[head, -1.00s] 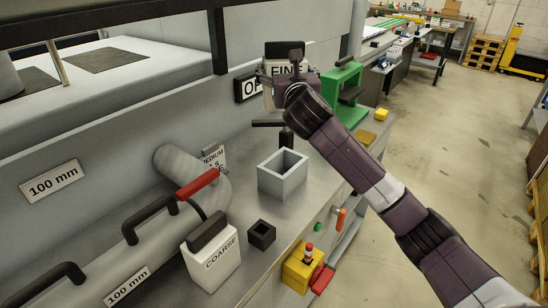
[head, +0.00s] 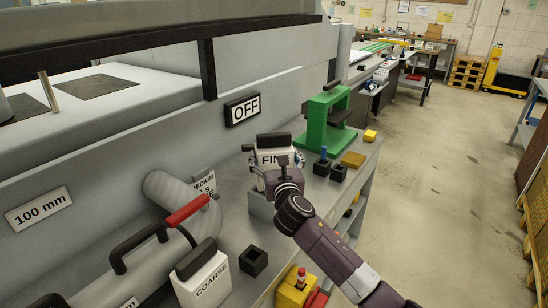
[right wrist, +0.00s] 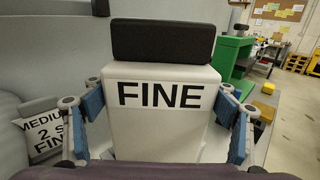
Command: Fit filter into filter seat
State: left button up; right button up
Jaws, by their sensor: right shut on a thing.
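My right gripper (head: 275,163) is shut on the white filter marked FINE (head: 268,157), which has a black top grip. In the right wrist view, blue-padded fingers (right wrist: 160,112) press both sides of the FINE filter (right wrist: 165,75), which looks upright. The grey open-topped box (head: 261,205), which looks like the filter seat, is directly below, largely hidden by the filter and my arm. I cannot tell whether the filter's lower end is inside it. A white COARSE filter (head: 205,285) stands at the front left. My left gripper is not in view.
A small black box (head: 253,261) stands near the COARSE filter. A green press (head: 325,120), small black blocks and a yellow box (head: 296,290) are along the bench.

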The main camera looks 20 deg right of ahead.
dwell(0.3)
jog(key=shift+f, duration=0.2)
jog(key=o, duration=1.5)
jog(key=shift+f, duration=0.1)
jog(key=shift+s, duration=0.1)
jog(key=shift+r, duration=0.4)
jog(key=shift+s+f, duration=0.2)
jog(key=shift+s, duration=0.1)
jog(key=s+a, duration=0.1)
jog(key=s, duration=1)
jog(key=shift+s+a+b, duration=0.15)
jog(key=shift+a+b, duration=0.1)
jog(key=shift+b, duration=0.2)
